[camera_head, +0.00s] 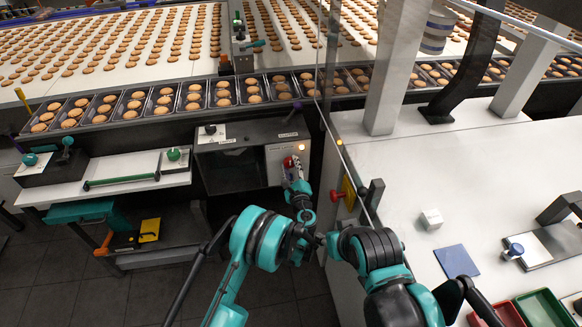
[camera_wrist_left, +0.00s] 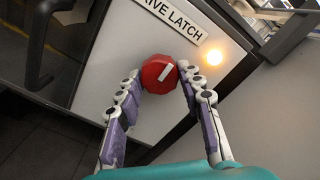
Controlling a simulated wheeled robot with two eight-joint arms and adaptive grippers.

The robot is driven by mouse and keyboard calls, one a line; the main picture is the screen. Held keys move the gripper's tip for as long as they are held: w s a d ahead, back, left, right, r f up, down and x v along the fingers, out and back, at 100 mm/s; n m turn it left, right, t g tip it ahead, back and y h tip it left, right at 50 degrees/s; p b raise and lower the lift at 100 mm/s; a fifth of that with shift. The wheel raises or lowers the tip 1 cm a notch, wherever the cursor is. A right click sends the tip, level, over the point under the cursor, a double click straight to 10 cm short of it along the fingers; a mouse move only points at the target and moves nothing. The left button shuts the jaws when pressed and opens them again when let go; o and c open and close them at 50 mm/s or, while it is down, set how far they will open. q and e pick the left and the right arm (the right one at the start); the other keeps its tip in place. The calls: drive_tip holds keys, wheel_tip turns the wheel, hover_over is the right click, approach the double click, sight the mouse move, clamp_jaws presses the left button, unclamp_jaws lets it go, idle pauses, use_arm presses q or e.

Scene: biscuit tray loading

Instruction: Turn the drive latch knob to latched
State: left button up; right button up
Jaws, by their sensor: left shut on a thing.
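The drive latch knob (camera_wrist_left: 158,74) is a red, faceted knob with a white pointer mark, on a pale panel below the "DRIVE LATCH" label (camera_wrist_left: 170,18). In the wrist view the pointer mark slants up to the right. My left gripper (camera_wrist_left: 159,80) is shut on the knob, one finger on each side. In the head view the left gripper (camera_head: 294,172) is at the front panel of the dark machine box (camera_head: 236,165), and its fingers mostly cover the knob.
An amber lamp (camera_wrist_left: 214,57) glows beside the knob. A red button on a yellow plate (camera_head: 348,191) is close to the right of the left gripper. Biscuit trays (camera_head: 163,100) line the conveyor behind.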

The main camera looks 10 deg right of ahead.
use_arm(q)
drive_tip(key=o, duration=1.2)
drive_tip(key=shift+c, duration=0.2)
drive_tip(key=s, duration=0.7)
drive_tip(key=shift+s, duration=0.3)
